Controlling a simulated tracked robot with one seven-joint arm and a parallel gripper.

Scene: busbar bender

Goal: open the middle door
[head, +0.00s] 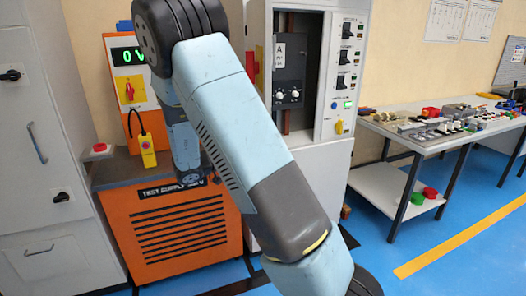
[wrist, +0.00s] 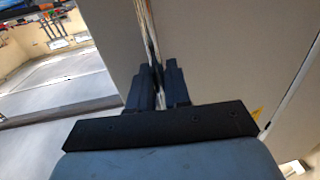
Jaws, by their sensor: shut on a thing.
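In the wrist view my gripper (wrist: 161,78) is shut, its dark fingers on either side of a thin upright edge or bar (wrist: 147,30) on a pale grey panel (wrist: 220,50). The fingers hide the gripped part, and I cannot tell whether it is a handle or a door edge. In the head view my arm crosses the middle and the gripper does not show. A white cabinet (head: 335,165) stands behind the arm, its upper compartment (head: 297,45) open on a dark unit. Its lower front is partly hidden by my arm. I cannot tell for certain which panel is the middle door.
An orange test supply unit (head: 185,235) stands left of the white cabinet. A grey cabinet (head: 45,200) with handles is at the far left. A workbench (head: 440,140) with several small parts is at the right. Blue floor (head: 470,215) is open in front of it.

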